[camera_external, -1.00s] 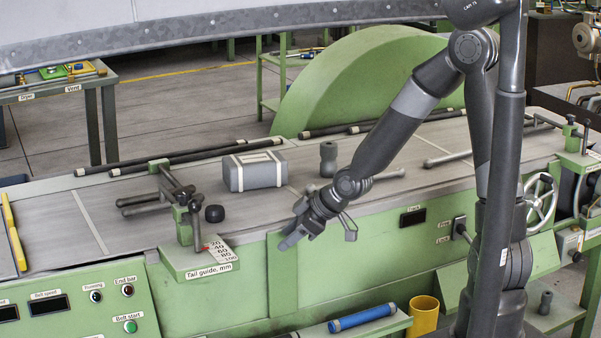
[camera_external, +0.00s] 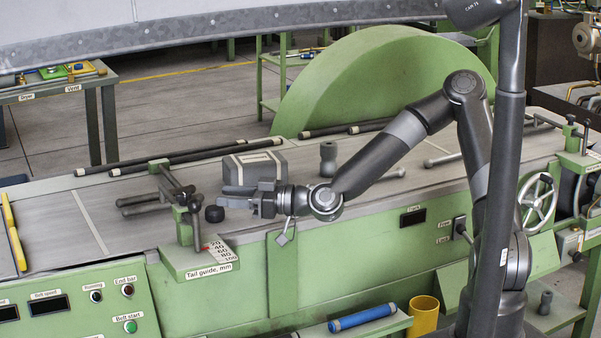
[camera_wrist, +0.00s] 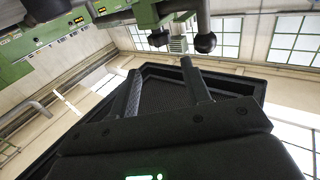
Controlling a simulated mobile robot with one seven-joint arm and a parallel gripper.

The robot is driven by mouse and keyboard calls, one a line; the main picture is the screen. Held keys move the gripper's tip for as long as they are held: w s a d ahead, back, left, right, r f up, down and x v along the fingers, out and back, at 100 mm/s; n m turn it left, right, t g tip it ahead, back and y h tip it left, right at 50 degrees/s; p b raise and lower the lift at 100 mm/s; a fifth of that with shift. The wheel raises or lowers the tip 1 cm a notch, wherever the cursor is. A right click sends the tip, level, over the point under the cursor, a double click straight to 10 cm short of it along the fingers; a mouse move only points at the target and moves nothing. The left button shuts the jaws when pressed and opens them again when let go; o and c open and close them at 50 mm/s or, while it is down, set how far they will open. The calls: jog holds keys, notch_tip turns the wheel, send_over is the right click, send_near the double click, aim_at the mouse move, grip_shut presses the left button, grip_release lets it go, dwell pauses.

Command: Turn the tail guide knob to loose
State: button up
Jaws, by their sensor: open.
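The tail guide (camera_external: 182,218) is a green block with grey rods above a stepped plate labelled "Tail guide, mm", with a scale and a red pointer. The wrist view shows two dark round knobs, one at the right (camera_wrist: 205,42) and one further left (camera_wrist: 158,39), beyond the fingertips. My fingers (camera_wrist: 160,72) are apart with nothing between them.
A grey block with light straps (camera_external: 252,170) lies on the belt behind my gripper. A dark grey upright cylinder (camera_external: 328,158) stands further right. Long dark rods (camera_external: 190,157) run along the back edge. The belt left of the tail guide is mostly clear.

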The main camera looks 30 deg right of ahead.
aim_at(185, 193)
jog(key=x, duration=0.9)
jog(key=shift+w+a, duration=0.2)
jog(key=shift+a, duration=0.15)
jog(key=shift+c, duration=0.4)
jog(key=c, duration=0.6)
